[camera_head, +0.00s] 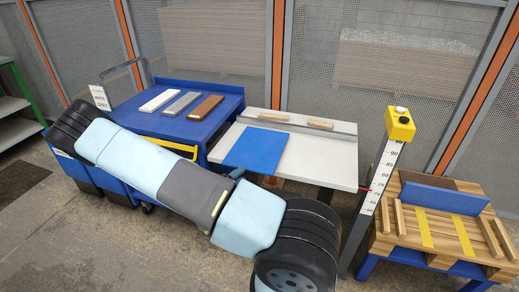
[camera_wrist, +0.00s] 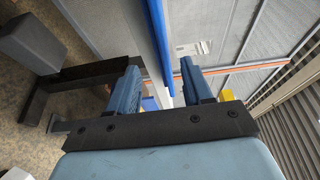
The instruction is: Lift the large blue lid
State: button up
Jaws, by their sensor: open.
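A flat blue panel, the large blue lid (camera_head: 256,149), lies on the left part of a white worktable (camera_head: 325,163) in the head view. In the wrist view my gripper (camera_wrist: 160,84) is open, with its two blue-grey fingers apart. A thin blue edge (camera_wrist: 158,42), apparently the lid's, runs beside a pale strip towards the gap between the fingers. I cannot tell whether either finger touches it. In the head view my arm hides most of my gripper, near the lid's front edge.
Two wooden blocks (camera_head: 274,116) lie behind the lid. A blue table (camera_head: 215,122) at left bears white, grey and brown boards. A measuring post with a yellow box (camera_head: 399,124) stands at right, before a wooden-topped stand (camera_head: 435,247) bearing another blue panel (camera_head: 445,196).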

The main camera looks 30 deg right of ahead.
aim_at(248, 170)
jog(key=shift+x, duration=2.65)
jog(key=shift+r, duration=0.1)
grip_shut()
